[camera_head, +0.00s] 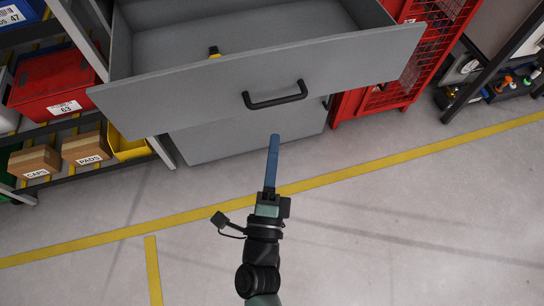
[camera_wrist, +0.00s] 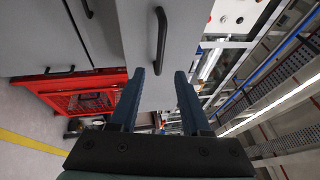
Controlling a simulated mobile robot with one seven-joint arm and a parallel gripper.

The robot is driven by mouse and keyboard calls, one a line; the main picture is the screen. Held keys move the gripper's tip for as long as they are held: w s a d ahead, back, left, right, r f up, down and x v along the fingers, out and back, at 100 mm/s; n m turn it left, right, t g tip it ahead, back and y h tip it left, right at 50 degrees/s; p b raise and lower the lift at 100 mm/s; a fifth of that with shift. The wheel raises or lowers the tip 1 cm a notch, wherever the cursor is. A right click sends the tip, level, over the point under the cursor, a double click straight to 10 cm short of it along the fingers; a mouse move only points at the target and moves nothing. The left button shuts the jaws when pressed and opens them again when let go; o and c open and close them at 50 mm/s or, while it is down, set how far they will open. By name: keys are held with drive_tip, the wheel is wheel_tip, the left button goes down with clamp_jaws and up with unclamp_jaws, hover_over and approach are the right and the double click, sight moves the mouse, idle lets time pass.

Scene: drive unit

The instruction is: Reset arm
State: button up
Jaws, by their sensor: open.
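My gripper (camera_head: 273,150) is in the middle of the head view, extended toward the grey drawer unit. In the wrist view my gripper (camera_wrist: 158,82) has its two blue fingers apart with nothing between them. The pulled-out grey drawer (camera_head: 200,92) stands ahead of and above it in the head view. The drawer's black handle (camera_head: 276,96) is beyond the fingertips, apart from them. The handle also shows in the wrist view (camera_wrist: 160,40). A small black and yellow item (camera_head: 214,52) lies inside the drawer, partly hidden by its front panel.
A shelf on the left holds a red bin (camera_head: 55,82), a yellow bin (camera_head: 127,147) and cardboard boxes (camera_head: 86,148). A red mesh cabinet (camera_head: 405,65) stands right of the drawer unit. Yellow lines (camera_head: 190,213) cross the grey floor, which is clear around my arm.

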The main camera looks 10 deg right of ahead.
drive_tip(key=shift+v, duration=0.85)
drive_tip(key=w+a+r+n+t+y, duration=0.2)
drive_tip(key=w+r+n+y, duration=0.15)
drive_tip(key=r, duration=0.65)
drive_tip(key=w+a+r+n+t+y, duration=0.25)
drive_tip(key=r+n, duration=0.25)
drive_tip(key=r, duration=0.5)
drive_tip(key=w+a+r+n+t+y, duration=0.25)
drive_tip(key=r+n, duration=0.25)
drive_tip(key=r, duration=0.4)
drive_tip(key=s+r+n+t+h, duration=0.1)
drive_tip(key=s+r+n, duration=0.4)
drive_tip(key=r, duration=0.8)
drive_tip(key=s+r+n+t, duration=0.1)
drive_tip(key=s+r+n, duration=0.35)
drive_tip(key=r, duration=0.75)
wheel_tip(320, 180, up, 25)
drive_tip(key=p, duration=2.5)
drive_tip(key=shift+w, duration=0.25)
